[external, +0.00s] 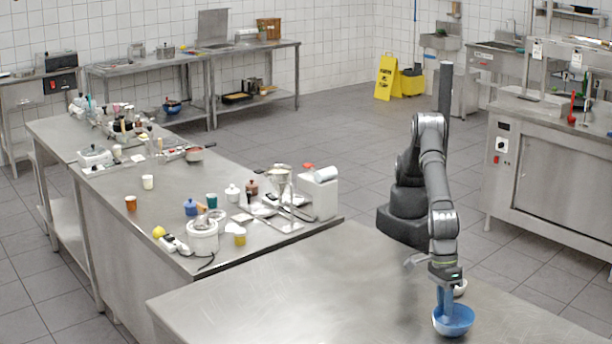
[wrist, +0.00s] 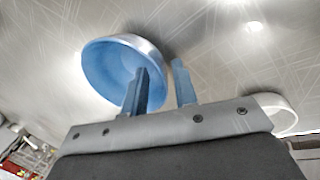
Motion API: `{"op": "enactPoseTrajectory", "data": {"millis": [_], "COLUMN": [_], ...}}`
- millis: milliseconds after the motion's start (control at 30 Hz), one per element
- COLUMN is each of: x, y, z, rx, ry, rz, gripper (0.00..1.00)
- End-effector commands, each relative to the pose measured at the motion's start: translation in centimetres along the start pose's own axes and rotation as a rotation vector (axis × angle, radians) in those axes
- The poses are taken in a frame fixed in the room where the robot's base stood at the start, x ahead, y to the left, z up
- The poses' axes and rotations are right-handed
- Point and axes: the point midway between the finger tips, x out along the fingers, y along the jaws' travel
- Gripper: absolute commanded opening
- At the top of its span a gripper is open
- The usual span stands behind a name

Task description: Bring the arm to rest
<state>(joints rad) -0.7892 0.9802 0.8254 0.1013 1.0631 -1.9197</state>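A blue bowl (external: 455,322) sits on the near steel table (external: 300,300). My gripper (external: 443,309) points down at the bowl's left part. In the wrist view the same blue bowl (wrist: 105,68) is tilted in the picture, its inside facing the camera. The two fingers of my gripper (wrist: 166,72) are apart. One finger overlaps the bowl's inside and the other is outside its rim. I cannot tell whether either finger touches it. A white bowl (external: 460,287) sits just behind the blue one and shows in the wrist view (wrist: 277,106) at the right.
A long steel table (external: 125,215) at the left carries several cups, jars and kitchen items. A white box (external: 318,195) stands near its right end. The near table left of the bowls is clear. A steel cabinet (external: 560,170) stands at the right. A yellow floor sign (external: 384,78) stands behind.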

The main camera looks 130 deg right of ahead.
Motion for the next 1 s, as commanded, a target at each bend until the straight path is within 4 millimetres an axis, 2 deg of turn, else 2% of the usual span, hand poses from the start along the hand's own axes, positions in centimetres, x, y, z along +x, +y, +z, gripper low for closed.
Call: {"op": "enactPoseTrajectory", "data": {"millis": [33,133,800,1000], "x": [-1.5,-3.4,-12.5,-16.4], "y": [0.6,1.1,-5.6,-4.2], "z": [0.1,0.1,7.9,7.8], "rx": [0.000,0.000,0.003,0.000], "ry": [-0.003,-0.003,-0.003,-0.003], "rz": [0.009,0.008,0.006,0.008], "gripper": [0.26,0.26,0.26,0.26]}}
